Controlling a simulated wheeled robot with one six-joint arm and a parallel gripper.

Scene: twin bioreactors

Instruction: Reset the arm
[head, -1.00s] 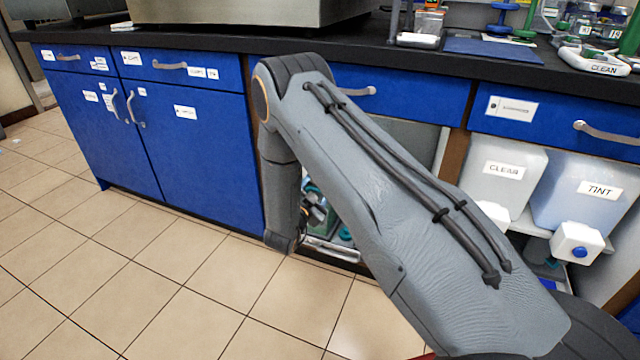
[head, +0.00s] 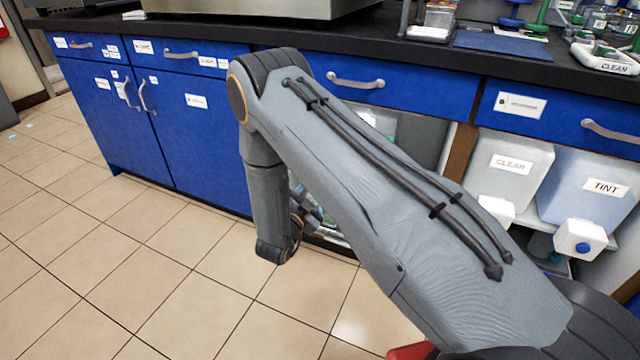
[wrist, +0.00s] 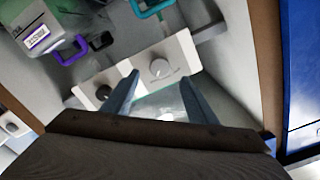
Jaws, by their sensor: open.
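My gripper (wrist: 158,98) shows in the wrist view with its two blue-grey fingers apart and nothing between them. Past the fingertips is a white panel (wrist: 182,56) with a pale knob (wrist: 160,68) and a dark knob (wrist: 103,92), inside an open cabinet bay. I cannot tell whether the fingers touch the panel. In the head view my arm crosses the middle of the picture, bent down at the elbow in front of the blue cabinets; my gripper is mostly hidden behind it.
Blue cabinets (head: 205,135) stand under a black counter (head: 395,48). A CLEAR container (head: 500,185) and a TINT container (head: 575,212) sit in the bay at right. A container with a purple-edged label (wrist: 38,38) is at upper left in the wrist view.

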